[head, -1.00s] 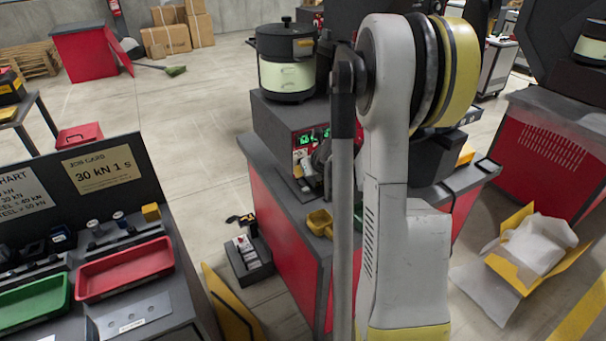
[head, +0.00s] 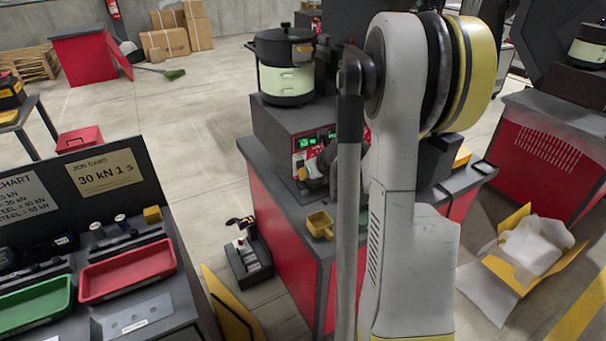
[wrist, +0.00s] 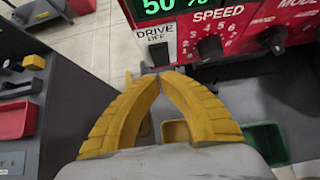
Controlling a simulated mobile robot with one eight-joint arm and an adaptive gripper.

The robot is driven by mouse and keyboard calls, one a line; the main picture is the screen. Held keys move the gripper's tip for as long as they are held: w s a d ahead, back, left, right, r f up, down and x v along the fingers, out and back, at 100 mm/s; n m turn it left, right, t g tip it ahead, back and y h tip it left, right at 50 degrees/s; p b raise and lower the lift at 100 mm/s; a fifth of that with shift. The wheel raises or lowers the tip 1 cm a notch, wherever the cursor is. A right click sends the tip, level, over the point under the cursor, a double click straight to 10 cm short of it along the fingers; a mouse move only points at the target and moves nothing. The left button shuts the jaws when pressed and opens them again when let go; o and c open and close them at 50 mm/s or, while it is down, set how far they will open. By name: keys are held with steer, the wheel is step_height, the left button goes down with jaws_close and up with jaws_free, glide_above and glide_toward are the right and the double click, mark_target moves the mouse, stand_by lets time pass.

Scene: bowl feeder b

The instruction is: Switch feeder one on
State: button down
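The feeder's red control panel (wrist: 235,25) fills the top of the wrist view. Its green display (wrist: 165,6) reads 50 %. Below it is a DRIVE label (wrist: 153,33) with OFF marked, and a small black switch (wrist: 158,54). A SPEED knob (wrist: 210,48) is to its right. My gripper (wrist: 160,73) has yellow fingers with tips together, empty, just below the switch; I cannot tell whether they touch it. In the head view the feeder (head: 270,125) carries a dark and pale-green bowl (head: 285,78); my arm partly hides its panel.
A second black knob (wrist: 272,39) is at the panel's right. A yellow scoop-like tray (head: 320,224) lies on the bench below the panel. A green bin (wrist: 265,143) shows in the wrist view. A bench with red (head: 128,270) and green trays stands at left.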

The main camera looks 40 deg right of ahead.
steer(key=p+v, duration=0.3)
steer(key=v, duration=0.8)
steer(key=shift+w+r, duration=0.2)
steer(key=w+d+f+g+b, duration=0.1)
steer(key=w+d+f+b, duration=0.1)
steer(key=w+f, duration=0.7)
steer(key=shift+f, duration=0.25)
steer(key=shift+f, duration=0.1)
